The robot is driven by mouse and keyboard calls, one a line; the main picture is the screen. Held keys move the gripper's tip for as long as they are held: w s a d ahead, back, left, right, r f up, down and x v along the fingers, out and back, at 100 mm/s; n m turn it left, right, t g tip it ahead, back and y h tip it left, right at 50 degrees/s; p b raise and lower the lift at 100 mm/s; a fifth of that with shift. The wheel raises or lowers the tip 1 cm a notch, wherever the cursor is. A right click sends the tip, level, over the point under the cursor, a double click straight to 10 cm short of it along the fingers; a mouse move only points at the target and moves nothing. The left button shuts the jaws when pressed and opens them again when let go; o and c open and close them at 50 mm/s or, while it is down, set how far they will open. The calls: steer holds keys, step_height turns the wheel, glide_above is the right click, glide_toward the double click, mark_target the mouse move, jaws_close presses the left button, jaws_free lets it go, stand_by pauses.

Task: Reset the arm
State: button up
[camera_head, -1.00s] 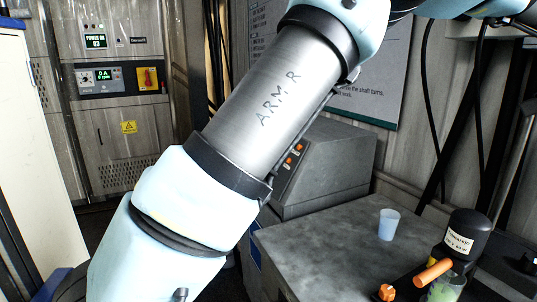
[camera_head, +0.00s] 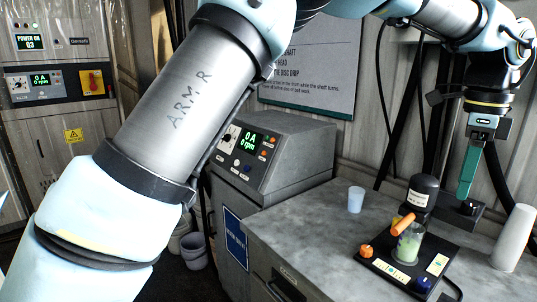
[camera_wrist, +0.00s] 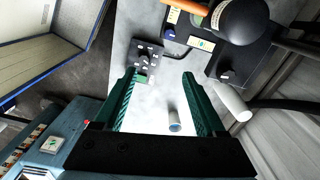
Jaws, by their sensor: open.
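My arm crosses the head view from lower left to top and bends down at the right. My gripper (camera_head: 468,195) hangs at the right above the bench, its green fingers pointing down. In the wrist view, my gripper (camera_wrist: 160,78) is open, its two green fingers spread apart with nothing held between them. A small pale cup (camera_wrist: 175,122) shows below the gap between the fingers; I cannot tell its distance. The pale blue cup (camera_head: 356,199) stands on the bench left of the gripper in the head view.
The bench (camera_head: 310,235) carries a black disperser (camera_head: 423,192), a beaker of green liquid (camera_head: 408,245), an orange handle (camera_head: 402,224) and a white cylinder (camera_head: 513,238). A grey control box (camera_head: 290,155) stands behind left. A cabinet (camera_head: 60,110) is at far left.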

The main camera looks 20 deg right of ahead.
steer(key=w+a+f+n, duration=0.4)
steer(key=w+a+n, duration=0.2)
steer(key=w+a, duration=0.55)
steer(key=w+a+f+n, duration=0.4)
steer(key=w+a+n, duration=0.2)
steer(key=w+a, duration=0.6)
steer(key=w+a+f+n+t, duration=0.15)
steer(key=a+n, duration=0.25)
steer(key=a, duration=0.4)
steer(key=w+a+f+n+g, duration=0.1)
steer(key=w+a+f+n, duration=0.2)
steer(key=a, duration=0.5)
steer(key=s+a+f+n, duration=0.1)
steer(key=s+a+n, duration=0.1)
steer(key=a+n, duration=0.3)
steer(key=s+a+f+n+t+b, duration=0.1)
steer(key=s+a+n, duration=0.2)
steer(key=a, duration=0.8)
steer(key=shift+s+a+f+n, duration=0.25)
steer(key=shift+f+n, duration=0.1)
steer(key=shift+n, duration=0.75)
